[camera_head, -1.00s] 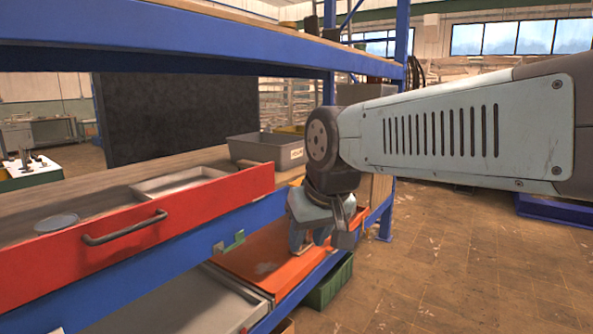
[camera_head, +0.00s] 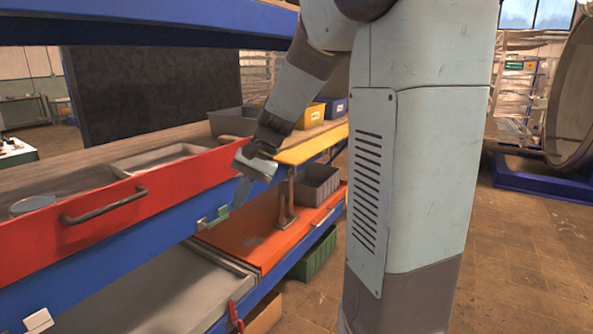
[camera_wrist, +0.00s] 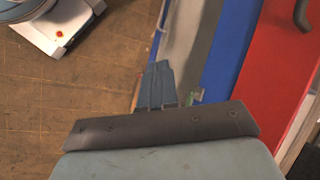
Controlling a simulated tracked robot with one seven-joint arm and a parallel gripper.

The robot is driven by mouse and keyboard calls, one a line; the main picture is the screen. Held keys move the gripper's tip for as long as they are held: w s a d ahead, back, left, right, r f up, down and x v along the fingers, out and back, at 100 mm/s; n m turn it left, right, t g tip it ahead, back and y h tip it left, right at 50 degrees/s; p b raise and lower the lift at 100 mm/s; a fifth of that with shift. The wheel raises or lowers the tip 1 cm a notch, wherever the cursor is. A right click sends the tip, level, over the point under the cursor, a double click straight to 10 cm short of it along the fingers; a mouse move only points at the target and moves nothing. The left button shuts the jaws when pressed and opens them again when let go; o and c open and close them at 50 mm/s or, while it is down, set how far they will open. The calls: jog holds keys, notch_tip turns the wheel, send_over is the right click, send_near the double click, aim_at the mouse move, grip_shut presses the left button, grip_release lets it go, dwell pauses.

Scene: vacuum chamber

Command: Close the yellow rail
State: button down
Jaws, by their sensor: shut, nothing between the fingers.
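A flat yellow rail (camera_head: 312,143) shows in the head view, along the front of the blue bench to the right of the red drawer. A post (camera_head: 287,195) stands under its near end. My gripper (camera_head: 240,192) is left of the rail's near end, in front of the blue beam, with its fingers pointing down. It looks apart from the rail. In the wrist view my gripper's fingers (camera_wrist: 154,88) are together and empty. The rail is not visible in the wrist view.
A red drawer (camera_head: 150,195) with a dark handle sticks out at left. Below are an orange panel (camera_head: 245,240) and a grey drawer (camera_head: 150,295). Grey bins (camera_head: 318,183) stand around.

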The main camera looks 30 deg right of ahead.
jog(key=w+d+f+m+t+y, duration=0.1)
jog(key=w+d+f+m+y, duration=0.25)
jog(key=w, duration=0.35)
jog(key=w+d+f+m+t+y, duration=0.1)
jog(key=w+d+f+m+y, duration=0.2)
jog(key=w, duration=0.4)
jog(key=w+d+f+m+t+y, duration=0.2)
jog(key=w+d+f+y, duration=0.1)
jog(key=w+d+y, duration=0.3)
jog(key=w+d+f+m+t+h, duration=0.2)
jog(key=d+f+m+t, duration=0.25)
jog(key=d+t, duration=0.35)
jog(key=w+d+f+m+t+h, duration=0.15)
jog(key=d+f+m+t, duration=0.35)
jog(key=d, duration=0.6)
jog(key=w+d+f+m+t+h, duration=0.1)
jog(key=w+d+f+m+t, duration=0.15)
jog(key=d+m+t, duration=0.55)
jog(key=w+a+r+n+g, duration=0.1)
jog(key=w+r, duration=0.4)
jog(key=r, duration=0.5)
jog(key=shift+w+a+r+n, duration=0.2)
jog(key=shift+a+r+n, duration=0.2)
jog(key=shift+a, duration=0.15)
